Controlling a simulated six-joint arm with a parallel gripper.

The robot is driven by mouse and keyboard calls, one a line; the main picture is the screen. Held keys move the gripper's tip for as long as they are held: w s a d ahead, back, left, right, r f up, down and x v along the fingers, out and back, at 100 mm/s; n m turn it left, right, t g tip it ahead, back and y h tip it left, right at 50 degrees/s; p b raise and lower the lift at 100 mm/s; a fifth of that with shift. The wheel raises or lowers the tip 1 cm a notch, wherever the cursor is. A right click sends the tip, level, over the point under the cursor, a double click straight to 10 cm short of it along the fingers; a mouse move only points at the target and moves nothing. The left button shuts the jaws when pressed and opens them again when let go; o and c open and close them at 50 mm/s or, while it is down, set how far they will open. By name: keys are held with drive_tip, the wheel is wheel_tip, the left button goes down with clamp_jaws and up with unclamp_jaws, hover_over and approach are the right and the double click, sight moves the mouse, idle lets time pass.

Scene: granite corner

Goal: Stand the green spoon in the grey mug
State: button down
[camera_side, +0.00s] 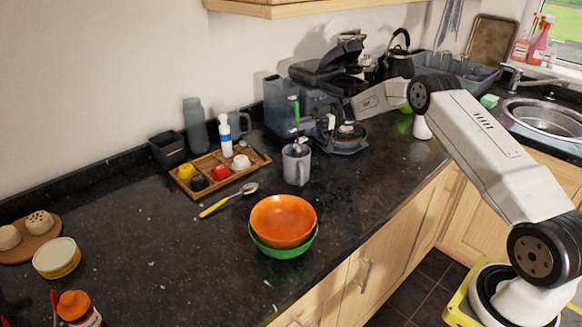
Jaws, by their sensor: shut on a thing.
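The green spoon (295,108) is upright, its green handle showing above the grey mug (298,170). The mug stands on the dark counter with its opening up. My gripper (301,127) reaches in from the right, above the mug, and is shut on the spoon. The spoon's lower part is small and partly hidden by the gripper; something dark and metallic shows at the mug's mouth. I cannot tell how deep the spoon reaches into the mug.
An orange bowl (282,221) in a green bowl (284,251) stands in front of the mug. A yellow-handled spoon (228,201) lies left of it, near a wooden tray (190,192). A coffee machine (283,104) stands close behind.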

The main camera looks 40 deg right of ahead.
drive_tip(key=shift+f, duration=0.75)
drive_tip(key=c, duration=0.6)
unclamp_jaws()
drive_tip(key=shift+v, duration=3.95)
